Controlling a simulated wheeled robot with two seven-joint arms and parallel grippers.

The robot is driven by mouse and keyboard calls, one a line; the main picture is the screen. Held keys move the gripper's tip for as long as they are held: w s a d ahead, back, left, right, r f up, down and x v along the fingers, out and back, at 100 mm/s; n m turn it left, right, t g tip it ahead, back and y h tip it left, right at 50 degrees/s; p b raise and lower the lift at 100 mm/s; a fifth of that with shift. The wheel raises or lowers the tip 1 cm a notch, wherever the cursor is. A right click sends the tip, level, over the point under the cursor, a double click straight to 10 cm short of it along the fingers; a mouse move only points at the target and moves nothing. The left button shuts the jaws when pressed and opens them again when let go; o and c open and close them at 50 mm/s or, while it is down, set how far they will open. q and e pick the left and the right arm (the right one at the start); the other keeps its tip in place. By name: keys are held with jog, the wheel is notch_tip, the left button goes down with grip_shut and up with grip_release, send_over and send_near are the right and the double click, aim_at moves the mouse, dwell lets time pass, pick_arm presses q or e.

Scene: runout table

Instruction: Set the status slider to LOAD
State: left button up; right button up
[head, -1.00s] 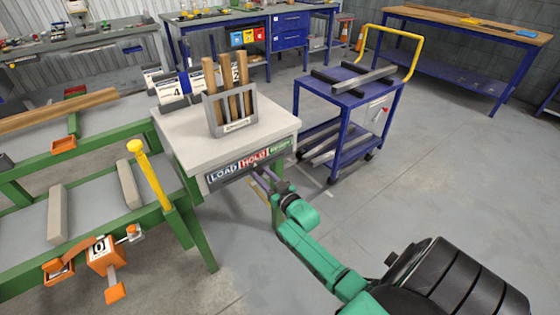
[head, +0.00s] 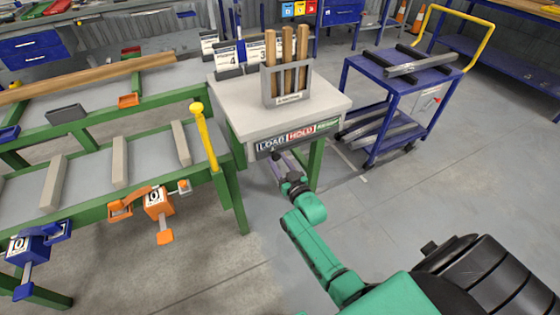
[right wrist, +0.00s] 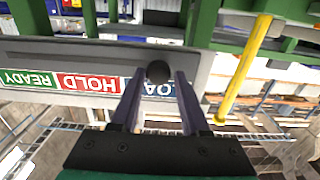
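The status panel (head: 262,155) is on the front edge of the grey table, with LOAD (head: 271,144), HOLD (head: 300,135) and READY (head: 327,127) labels from left to right. In the right wrist view the labels appear upside down, and the dark round slider knob (right wrist: 158,72) lines up with the LOAD label (right wrist: 150,88). My right gripper (right wrist: 160,78) is open, its two fingers on either side of the knob with small gaps. In the head view my right gripper (head: 280,163) is just below the LOAD end and the knob cannot be made out. My left gripper is not in view.
A rack of wooden rods (head: 287,85) and numbered cards (head: 228,57) stand on the table (head: 240,100). A yellow-topped post (head: 204,135) and green frame are left of it. A blue cart (head: 400,100) stands to the right. Floor in front is clear.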

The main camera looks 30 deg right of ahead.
jog(key=shift+o, duration=1.2)
jog(key=shift+a, duration=0.2)
jog(key=s, duration=1.4)
jog(key=shift+s+a+p, duration=0.15)
jog(key=shift+s+p, duration=0.15)
jog(key=shift+p, duration=0.05)
jog(key=s+a+f+g, duration=0.1)
jog(key=s+f+g, duration=0.2)
jog(key=f, duration=0.5)
jog(key=s+a+f+n+g+y+p, duration=0.1)
jog(key=s+f+g, duration=0.15)
jog(key=f, duration=0.45)
jog(key=s+a+f+g, duration=0.1)
jog(key=s+f+g, duration=0.25)
jog(key=f, duration=0.45)
jog(key=s+d+f+g, duration=0.1)
jog(key=s+f+g, duration=0.3)
jog(key=s, duration=0.7)
jog(key=s+d+f+n+g, duration=0.1)
jog(key=s+f+g, duration=0.3)
jog(key=s+f, duration=0.4)
jog(key=s+d+p, duration=0.1)
jog(key=s, duration=0.2)
jog(key=shift+f+n+h, duration=0.25)
jog(key=shift+n+h, duration=0.05)
